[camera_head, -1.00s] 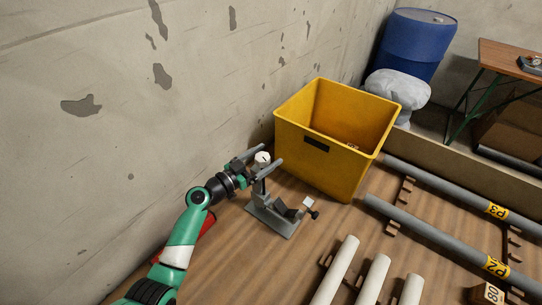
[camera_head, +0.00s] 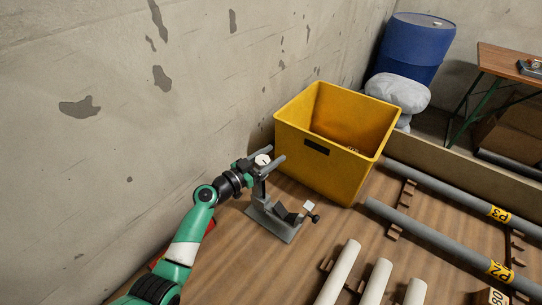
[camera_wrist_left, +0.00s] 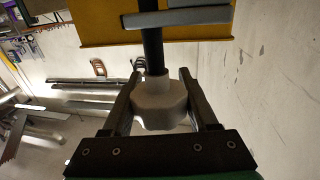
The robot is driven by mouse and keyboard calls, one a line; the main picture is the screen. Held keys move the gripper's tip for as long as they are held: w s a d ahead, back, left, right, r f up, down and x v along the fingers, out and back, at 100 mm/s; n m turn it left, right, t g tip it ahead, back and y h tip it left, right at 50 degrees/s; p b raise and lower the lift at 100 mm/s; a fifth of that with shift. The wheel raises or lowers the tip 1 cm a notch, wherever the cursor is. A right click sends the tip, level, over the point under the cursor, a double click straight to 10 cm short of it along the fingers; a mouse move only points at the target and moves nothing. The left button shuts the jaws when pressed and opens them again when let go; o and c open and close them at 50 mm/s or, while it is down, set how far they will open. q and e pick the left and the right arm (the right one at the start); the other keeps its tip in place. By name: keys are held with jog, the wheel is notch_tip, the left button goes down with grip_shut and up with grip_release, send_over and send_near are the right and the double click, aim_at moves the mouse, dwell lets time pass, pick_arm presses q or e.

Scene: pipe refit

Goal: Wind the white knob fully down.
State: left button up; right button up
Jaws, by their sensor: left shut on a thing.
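The white knob (camera_head: 263,160) sits at the top of a grey clamp stand (camera_head: 275,222) on the wooden floor, beside the yellow bin. My left gripper (camera_head: 276,154) reaches in from the left with its two fingers on either side of the knob. In the left wrist view the knob (camera_wrist_left: 160,104) is a pale, lobed shape between the fingers of my left gripper (camera_wrist_left: 158,76), which is shut on it. A dark spindle (camera_wrist_left: 153,50) runs from the knob into the stand. The right gripper is not in view.
The yellow bin (camera_head: 325,172) stands close behind the stand. A small black knob (camera_head: 312,218) sticks out at the stand's right. White pipes (camera_head: 340,272) and grey pipes (camera_head: 440,242) lie on the right. The wall is close on the left.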

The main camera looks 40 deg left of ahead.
pick_arm(q)
jog(key=shift+n+y+p, duration=0.5)
jog(key=shift+y, duration=0.3)
jog(key=n+y+p, duration=0.1)
jog(key=y, duration=0.1)
jog(key=a+n+y+p, duration=0.1)
jog(key=p, duration=0.1)
jog(key=shift+r+y, duration=0.15)
jog(key=shift+y, duration=0.25)
jog(key=shift+n, duration=0.3)
jog(key=shift+f, duration=0.25)
jog(key=o, duration=1.4)
jog(key=shift+c, duration=0.2)
jog(key=shift+r, duration=0.1)
